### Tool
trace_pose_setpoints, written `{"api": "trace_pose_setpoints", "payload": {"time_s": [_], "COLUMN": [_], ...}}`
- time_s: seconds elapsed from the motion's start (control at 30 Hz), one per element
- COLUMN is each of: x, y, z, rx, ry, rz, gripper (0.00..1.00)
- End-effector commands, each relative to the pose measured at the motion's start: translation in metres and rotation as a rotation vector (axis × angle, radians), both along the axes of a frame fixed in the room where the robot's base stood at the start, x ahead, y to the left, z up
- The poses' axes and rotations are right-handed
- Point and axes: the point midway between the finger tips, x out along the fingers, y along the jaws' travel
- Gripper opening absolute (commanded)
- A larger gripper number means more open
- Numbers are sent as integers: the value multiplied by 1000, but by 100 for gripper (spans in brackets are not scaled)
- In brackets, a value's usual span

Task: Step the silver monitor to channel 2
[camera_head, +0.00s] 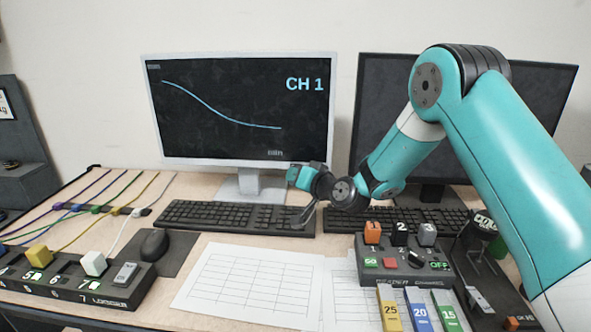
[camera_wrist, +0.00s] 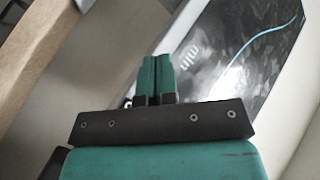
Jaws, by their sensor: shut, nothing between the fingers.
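The silver monitor (camera_head: 240,110) stands at the back, left of centre, in the head view. Its dark screen reads "CH 1" beside a falling blue curve. It also shows tilted at the upper right of the wrist view (camera_wrist: 235,60). My gripper (camera_head: 293,174) is just below the monitor's lower right corner in the head view. Its two teal fingers (camera_wrist: 157,76) are together and empty in the wrist view, and overlap the monitor's lower edge there. I cannot tell whether they touch it. Any button on the monitor is hidden or too small to see.
A second, dark monitor (camera_head: 375,115) stands behind my arm. Keyboards (camera_head: 220,215) lie in front. A mouse (camera_head: 155,243) and paper sheets (camera_head: 245,285) lie on the desk.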

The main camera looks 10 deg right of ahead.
Motion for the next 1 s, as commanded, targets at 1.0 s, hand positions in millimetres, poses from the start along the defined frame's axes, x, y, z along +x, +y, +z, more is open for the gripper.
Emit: {"api": "trace_pose_setpoints", "payload": {"time_s": [1.0], "x": [-48], "y": [16], "z": [0], "rx": [-1], "ry": [-1], "rz": [0], "gripper": [0]}}
